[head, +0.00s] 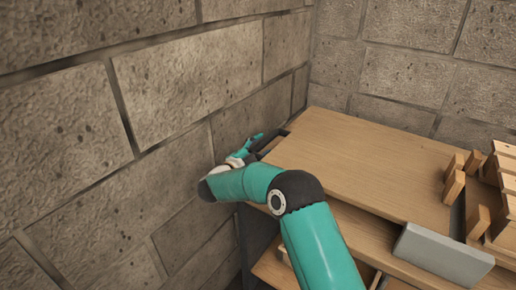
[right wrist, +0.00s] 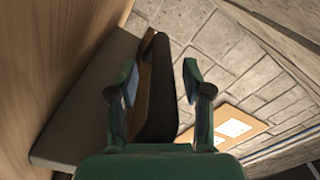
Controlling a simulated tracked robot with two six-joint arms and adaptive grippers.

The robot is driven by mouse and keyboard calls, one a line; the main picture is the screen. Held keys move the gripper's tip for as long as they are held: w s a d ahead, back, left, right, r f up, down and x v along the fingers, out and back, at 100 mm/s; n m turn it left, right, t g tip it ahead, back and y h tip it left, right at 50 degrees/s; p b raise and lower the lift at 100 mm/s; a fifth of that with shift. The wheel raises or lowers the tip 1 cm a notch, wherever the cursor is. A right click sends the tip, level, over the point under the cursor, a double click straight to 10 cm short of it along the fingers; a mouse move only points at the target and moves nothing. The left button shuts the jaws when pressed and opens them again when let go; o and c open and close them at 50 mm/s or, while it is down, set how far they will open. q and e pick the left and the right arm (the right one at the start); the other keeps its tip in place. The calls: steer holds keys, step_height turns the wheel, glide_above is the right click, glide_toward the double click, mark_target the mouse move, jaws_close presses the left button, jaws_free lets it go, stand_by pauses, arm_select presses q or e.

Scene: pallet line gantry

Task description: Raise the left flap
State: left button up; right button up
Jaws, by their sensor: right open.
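My right gripper (head: 258,146) reaches to the left end of a wooden top (head: 365,165), close to the block wall. It is open. A dark piece (head: 272,141) shows at that end of the top, partly hidden by the gripper. In the right wrist view, my right gripper (right wrist: 160,85) has its two fingers apart, with a dark piece with a brown edge (right wrist: 158,95) in view between them. I cannot tell whether the fingers touch it. I cannot tell for sure which part is the left flap. My left gripper is out of view.
Block walls (head: 120,110) stand close on the left and behind. A grey plate (head: 440,252) sits at the front edge of the top. Wooden pallet pieces (head: 503,170) are at the right. The middle of the top is clear. A grey strip (right wrist: 85,105) borders wood in the wrist view.

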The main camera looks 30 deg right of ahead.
steer(key=shift+f, duration=0.1)
jaws_close()
